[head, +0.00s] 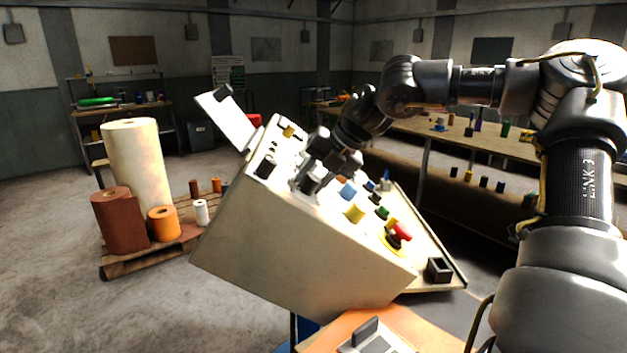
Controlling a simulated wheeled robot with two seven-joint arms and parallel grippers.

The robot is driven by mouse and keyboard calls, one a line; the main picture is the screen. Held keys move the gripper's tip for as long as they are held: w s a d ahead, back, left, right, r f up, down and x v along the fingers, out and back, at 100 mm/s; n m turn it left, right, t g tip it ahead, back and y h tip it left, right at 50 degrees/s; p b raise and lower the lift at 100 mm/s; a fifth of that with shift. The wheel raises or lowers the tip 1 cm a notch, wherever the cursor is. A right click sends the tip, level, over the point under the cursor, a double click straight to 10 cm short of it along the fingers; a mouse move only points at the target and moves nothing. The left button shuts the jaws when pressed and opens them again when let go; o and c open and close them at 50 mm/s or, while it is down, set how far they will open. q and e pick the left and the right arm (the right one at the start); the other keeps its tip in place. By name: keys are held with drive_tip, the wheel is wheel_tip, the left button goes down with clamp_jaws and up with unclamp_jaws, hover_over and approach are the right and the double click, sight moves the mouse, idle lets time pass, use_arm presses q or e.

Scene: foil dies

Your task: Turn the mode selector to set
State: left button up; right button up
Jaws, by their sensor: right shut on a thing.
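The cream control console (290,250) stands in the middle of the view with a sloped panel of coloured knobs and buttons. My right gripper (309,184) reaches down onto the upper part of this panel and is shut on a control there, which I take to be the mode selector. The fingers hide the selector, so its setting and any markings around it cannot be read. A black knob (265,166) is to the left of the gripper and a blue knob (347,190) to its right. My left gripper is not in view.
A red mushroom button (401,232) and a yellow knob (355,212) are lower on the panel. A raised flap (226,120) stands at its upper left. A pallet (120,266) with several rolls is at left. A long workbench (480,139) runs behind my right arm.

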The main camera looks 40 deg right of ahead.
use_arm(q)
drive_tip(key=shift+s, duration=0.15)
use_arm(e)
drive_tip(key=o, duration=1)
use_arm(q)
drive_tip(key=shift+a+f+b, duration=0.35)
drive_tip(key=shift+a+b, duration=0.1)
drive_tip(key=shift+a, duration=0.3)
use_arm(e)
drive_tip(key=v, duration=1.1)
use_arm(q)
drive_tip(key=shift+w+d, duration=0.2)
use_arm(e)
drive_tip(key=shift+f, duration=0.15)
